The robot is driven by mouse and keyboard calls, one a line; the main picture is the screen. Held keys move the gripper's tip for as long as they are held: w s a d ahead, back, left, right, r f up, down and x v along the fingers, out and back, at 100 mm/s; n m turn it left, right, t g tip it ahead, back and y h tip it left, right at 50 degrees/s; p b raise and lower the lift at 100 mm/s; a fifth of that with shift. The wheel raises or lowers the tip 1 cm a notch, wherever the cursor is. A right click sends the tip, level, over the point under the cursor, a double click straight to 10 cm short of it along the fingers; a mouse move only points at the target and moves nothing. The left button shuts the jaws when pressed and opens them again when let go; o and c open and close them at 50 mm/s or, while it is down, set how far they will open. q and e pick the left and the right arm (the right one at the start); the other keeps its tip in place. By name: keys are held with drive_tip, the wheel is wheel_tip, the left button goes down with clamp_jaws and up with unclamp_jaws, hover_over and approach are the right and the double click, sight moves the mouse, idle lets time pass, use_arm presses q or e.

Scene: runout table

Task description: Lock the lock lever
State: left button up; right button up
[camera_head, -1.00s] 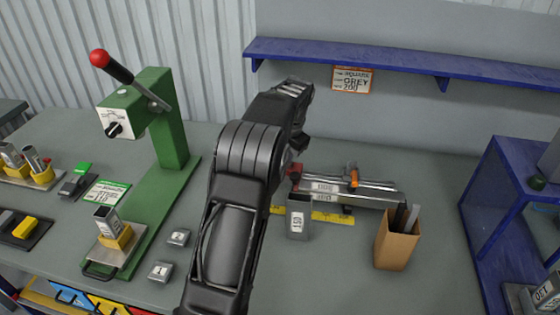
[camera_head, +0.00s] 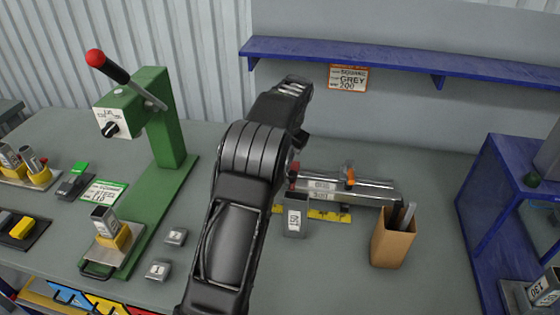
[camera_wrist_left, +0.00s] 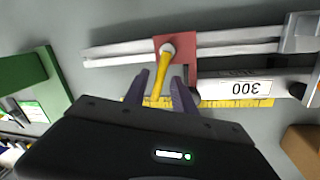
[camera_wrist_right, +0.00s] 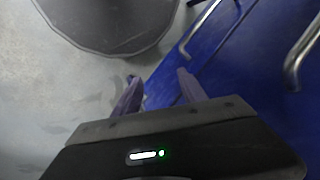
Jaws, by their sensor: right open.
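The lock lever (camera_wrist_left: 156,82) is a yellow handle with a pale round pivot on a red block (camera_wrist_left: 188,43) of the metal length stop in the left wrist view. My left gripper (camera_wrist_left: 160,80) is open, with one finger on each side of the lever; I cannot tell whether either touches it. In the head view the red block (camera_head: 293,172) shows just past my left arm, which hides most of the lever and gripper. The stop's rails (camera_head: 345,188) lie on the bench. My right gripper (camera_wrist_right: 155,85) is open and empty, low by blue drawers.
A yellow ruler (camera_wrist_left: 236,103) lies along the rails. A green press (camera_head: 165,130) stands left, and a blue shelf (camera_head: 390,60) hangs behind.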

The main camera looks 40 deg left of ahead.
use_arm(q)
drive_tip(key=shift+r, duration=0.15)
drive_tip(key=shift+r, duration=0.25)
wheel_tip(320, 180, up, 7)
drive_tip(key=d, duration=0.1)
drive_tip(key=shift+d, duration=0.25)
drive_tip(key=shift+f, duration=0.15)
idle(0.4)
